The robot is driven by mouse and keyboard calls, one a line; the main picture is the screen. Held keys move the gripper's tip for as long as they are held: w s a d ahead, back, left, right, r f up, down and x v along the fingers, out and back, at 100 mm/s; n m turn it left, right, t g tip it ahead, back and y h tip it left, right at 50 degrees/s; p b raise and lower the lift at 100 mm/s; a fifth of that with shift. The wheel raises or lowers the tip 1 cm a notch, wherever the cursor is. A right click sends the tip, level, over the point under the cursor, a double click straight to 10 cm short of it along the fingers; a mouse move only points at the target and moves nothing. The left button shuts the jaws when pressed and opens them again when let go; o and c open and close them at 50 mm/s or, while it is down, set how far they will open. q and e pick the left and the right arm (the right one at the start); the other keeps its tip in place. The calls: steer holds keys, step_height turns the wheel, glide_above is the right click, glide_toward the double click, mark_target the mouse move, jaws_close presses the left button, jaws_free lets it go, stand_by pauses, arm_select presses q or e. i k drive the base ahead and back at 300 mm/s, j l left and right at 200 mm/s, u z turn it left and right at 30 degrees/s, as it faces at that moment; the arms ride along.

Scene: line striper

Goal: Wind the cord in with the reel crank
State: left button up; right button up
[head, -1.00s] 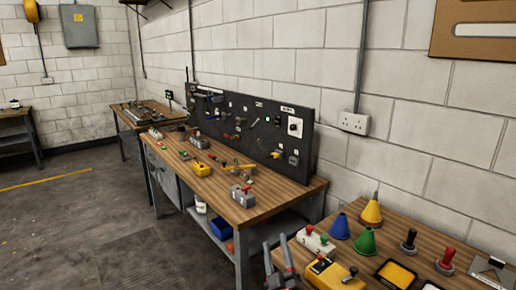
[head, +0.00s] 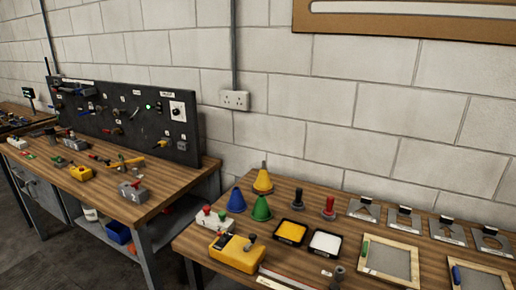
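A yellow box (head: 237,253) sits on the near wooden bench, close to its front left edge. A small crank with a dark knob (head: 251,238) stands on its top; this looks like the reel, but I cannot be sure. I cannot make out a cord. Another small yellow box (head: 81,173) lies on the bench farther left. Neither of my grippers shows in the view now, and nothing is seen touching the yellow box.
Around the box on the near bench (head: 195,244) are a white button box (head: 213,219), blue (head: 236,202), green (head: 261,209) and yellow cones (head: 263,181), pads and framed screens (head: 391,262). A black panel (head: 130,118) stands on the left bench.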

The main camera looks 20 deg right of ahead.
mark_target(253, 236)
steer(key=k+l+z, duration=0.15)
steer(key=l, duration=0.2)
steer(key=k+l+z, duration=0.2)
steer(key=l, duration=0.15)
steer(key=l+z, duration=0.15)
steer(key=l, duration=0.2)
steer(key=k+l+z, duration=0.2)
steer(key=l, duration=0.2)
steer(key=i+j, duration=0.05)
steer(key=i, duration=0.05)
